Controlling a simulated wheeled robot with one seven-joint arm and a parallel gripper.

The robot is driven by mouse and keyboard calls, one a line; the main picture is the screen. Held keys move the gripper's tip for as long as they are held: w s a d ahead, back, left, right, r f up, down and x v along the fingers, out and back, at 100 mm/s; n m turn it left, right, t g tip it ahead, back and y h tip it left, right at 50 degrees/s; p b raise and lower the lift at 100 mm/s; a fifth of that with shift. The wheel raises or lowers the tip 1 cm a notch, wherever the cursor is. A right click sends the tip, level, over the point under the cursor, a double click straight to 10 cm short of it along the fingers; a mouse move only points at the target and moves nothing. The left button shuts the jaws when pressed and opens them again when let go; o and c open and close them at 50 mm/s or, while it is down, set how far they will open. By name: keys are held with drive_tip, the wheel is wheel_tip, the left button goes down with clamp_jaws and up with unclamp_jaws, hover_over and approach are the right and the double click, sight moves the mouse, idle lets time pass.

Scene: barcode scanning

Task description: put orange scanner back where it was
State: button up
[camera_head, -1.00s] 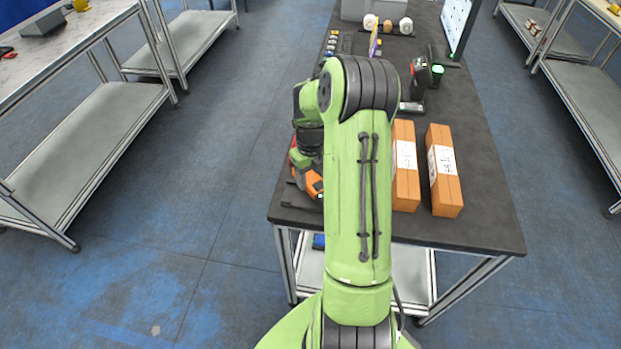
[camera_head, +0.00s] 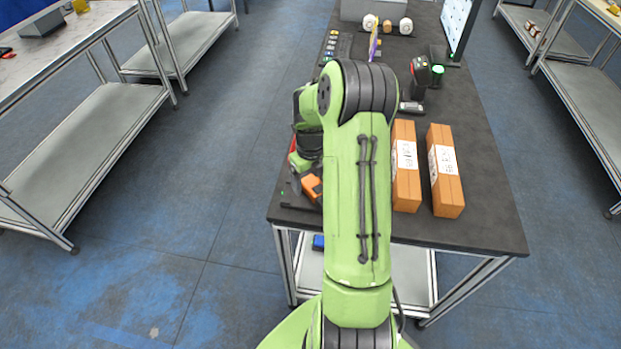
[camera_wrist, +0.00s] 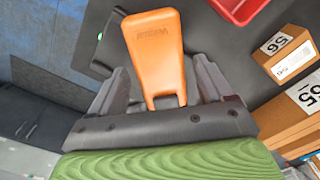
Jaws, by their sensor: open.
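The orange scanner (camera_wrist: 155,45) lies between the two fingers of my gripper (camera_wrist: 162,78) in the wrist view. The fingers stand apart on either side of it, with a gap visible on each side. In the head view, a small orange part of the scanner (camera_head: 311,186) shows left of my arm, near the table's front left corner. The rest of it and most of my gripper are hidden there by my arm. A dark piece with a small green light (camera_wrist: 100,37) is left of the scanner in the wrist view.
Two brown boxes (camera_head: 406,180) (camera_head: 446,185) with white labels stand right of my arm on the dark table (camera_head: 485,215). A red tray (camera_wrist: 238,8) is close to the scanner in the wrist view. A dark handheld device (camera_head: 419,75) stands farther back.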

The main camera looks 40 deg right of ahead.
sight(310, 182)
drive_tip(key=a+r+n+h+p, duration=0.1)
drive_tip(key=a+r+n, duration=0.15)
drive_tip(key=r, duration=0.65)
drive_tip(key=a+r+n+p, duration=0.1)
drive_tip(key=a+r+n, duration=0.15)
drive_tip(key=r, duration=0.65)
drive_tip(key=s+a+r+n+t, duration=0.2)
drive_tip(key=s+a+r+n, duration=0.3)
drive_tip(key=a+n, duration=0.45)
drive_tip(key=s+a+n+t, duration=0.1)
drive_tip(key=s+a+n, duration=0.2)
drive_tip(key=n, duration=0.4)
drive_tip(key=s+a+r+n+t, duration=0.1)
drive_tip(key=s+a+n, duration=0.2)
drive_tip(key=s+n, duration=0.2)
drive_tip(key=s+a+n+t+y, duration=0.1)
drive_tip(key=s+a+n, duration=0.2)
drive_tip(key=n, duration=0.8)
drive_tip(key=shift+s+r+t, duration=0.3)
drive_tip(key=shift+s+r, duration=0.05)
drive_tip(key=shift+s, duration=0.65)
